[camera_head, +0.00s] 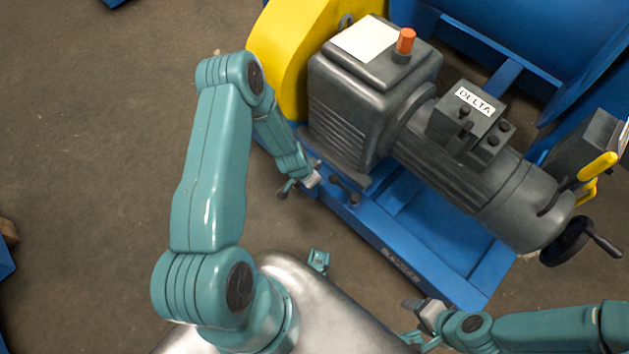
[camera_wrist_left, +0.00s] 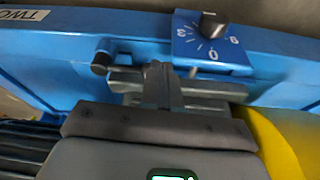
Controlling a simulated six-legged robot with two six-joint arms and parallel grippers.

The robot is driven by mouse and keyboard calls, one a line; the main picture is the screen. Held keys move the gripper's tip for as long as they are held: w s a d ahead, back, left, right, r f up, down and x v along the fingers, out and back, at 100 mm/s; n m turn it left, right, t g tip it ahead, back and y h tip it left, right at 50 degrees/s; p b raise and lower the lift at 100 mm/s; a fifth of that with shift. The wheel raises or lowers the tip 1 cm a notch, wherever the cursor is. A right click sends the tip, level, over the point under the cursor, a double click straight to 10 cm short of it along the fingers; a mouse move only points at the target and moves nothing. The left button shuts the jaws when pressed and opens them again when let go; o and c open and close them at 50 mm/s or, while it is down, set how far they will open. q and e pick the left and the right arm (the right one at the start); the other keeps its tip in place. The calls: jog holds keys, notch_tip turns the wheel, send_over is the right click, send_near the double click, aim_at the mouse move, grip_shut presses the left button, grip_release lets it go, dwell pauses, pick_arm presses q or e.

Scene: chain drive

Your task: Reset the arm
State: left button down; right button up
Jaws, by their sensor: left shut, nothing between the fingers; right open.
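My left arm reaches in from the left and bends down over the blue base frame (camera_head: 395,245). My left gripper (camera_head: 312,181) is at the frame's near left edge, beside a small dark lever (camera_head: 345,190). In the left wrist view, my left gripper (camera_wrist_left: 162,72) has its fingers together with nothing between them. There the blue frame shows a dial plate with a black knob (camera_wrist_left: 212,24), right of the fingertips. A dark round-ended handle (camera_wrist_left: 103,60) is left of them. Contact with either cannot be told. My right gripper (camera_head: 424,318) is open and empty at the lower right, in front of the frame.
A grey gearbox (camera_head: 365,95) with an orange cap and a motor labelled DELTA (camera_head: 480,175) stand on the frame. A yellow guard (camera_head: 285,45) is behind my left arm. A black handwheel (camera_head: 568,243) sticks out at right. The floor on the left is mostly clear.

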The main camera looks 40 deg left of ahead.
pick_arm(q)
jog(key=p+v, duration=0.1)
jog(key=v, duration=0.4)
jog(key=shift+r, duration=0.15)
jog(key=shift+w, duration=0.1)
jog(key=s+d+r+m+g+h, duration=0.1)
jog(key=s+d+r+m+h, duration=0.15)
jog(key=d, duration=1.15)
jog(key=s+d+r+n+g, duration=0.25)
jog(key=s+d+n, duration=0.4)
jog(key=s, duration=0.35)
notch_tip(320, 180, up, 24)
jog(key=p, duration=2.3)
jog(key=shift+s+f+h, duration=0.15)
jog(key=shift+f+h, duration=0.1)
jog(key=shift+h, duration=0.2)
